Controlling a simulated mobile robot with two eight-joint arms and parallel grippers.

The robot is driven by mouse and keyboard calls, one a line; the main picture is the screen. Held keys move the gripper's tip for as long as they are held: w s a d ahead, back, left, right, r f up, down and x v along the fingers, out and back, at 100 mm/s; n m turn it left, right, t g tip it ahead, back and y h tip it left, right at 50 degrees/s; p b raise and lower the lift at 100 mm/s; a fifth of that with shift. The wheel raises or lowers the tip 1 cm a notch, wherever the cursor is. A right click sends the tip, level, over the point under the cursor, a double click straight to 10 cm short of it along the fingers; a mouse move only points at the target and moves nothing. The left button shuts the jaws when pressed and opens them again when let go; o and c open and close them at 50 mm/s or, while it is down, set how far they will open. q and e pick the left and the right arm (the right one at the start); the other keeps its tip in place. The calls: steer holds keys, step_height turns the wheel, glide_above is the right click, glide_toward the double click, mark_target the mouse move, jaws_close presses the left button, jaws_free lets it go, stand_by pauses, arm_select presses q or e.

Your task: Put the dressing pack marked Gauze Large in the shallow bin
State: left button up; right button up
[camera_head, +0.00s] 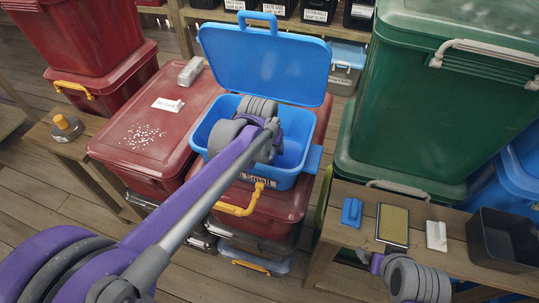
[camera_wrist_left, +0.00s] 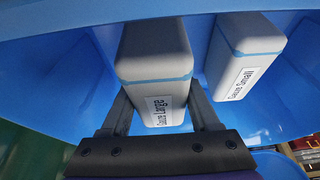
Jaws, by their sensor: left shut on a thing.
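A blue bin (camera_head: 305,124) with its lid (camera_head: 266,62) open stands on a red lidded bin; its front label is partly hidden. My left gripper (camera_wrist_left: 162,105) is inside it, shut on the white dressing pack marked Gauze Large (camera_wrist_left: 153,50), which has a blue band. Its fingers lie on both sides of the pack. A pack marked Gauze Small (camera_wrist_left: 245,55) stands beside it on the right in the left wrist view. In the head view my left wrist hides both packs. My right gripper (camera_head: 368,256) is at the lower right; its fingers are too small to read.
A black open bin (camera_head: 505,238) sits on the wooden bench at right, near a blue block, a framed pad (camera_head: 393,224) and a white block (camera_head: 436,236). A large green bin (camera_head: 450,110) rises behind. A red lid (camera_head: 150,125) at left carries white bits and a clear box.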

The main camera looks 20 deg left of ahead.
mark_target(267, 149)
arm_select(q)
steer(key=f, duration=0.3)
steer(key=shift+s+f, duration=0.2)
steer(key=shift+s, duration=0.15)
steer(key=shift+w+f, duration=0.15)
steer(key=shift+w, duration=0.05)
arm_select(e)
steer(key=shift+s+f, duration=0.15)
steer(key=shift+s, duration=0.1)
arm_select(q)
steer(key=shift+s+f, duration=0.1)
steer(key=shift+f, duration=0.1)
steer(key=o, duration=1.4)
steer(key=shift+r, duration=0.1)
arm_select(e)
steer(key=shift+s+f, duration=0.1)
arm_select(q)
steer(key=shift+r, duration=0.1)
steer(key=shift+r, duration=0.35)
steer(key=v, duration=1.1)
steer(key=shift+s+r+p, duration=0.15)
steer(key=shift+s+p, duration=0.1)
steer(key=shift+p, duration=0.05)
arm_select(e)
steer(key=shift+w+r, duration=0.35)
steer(key=shift+r, duration=0.4)
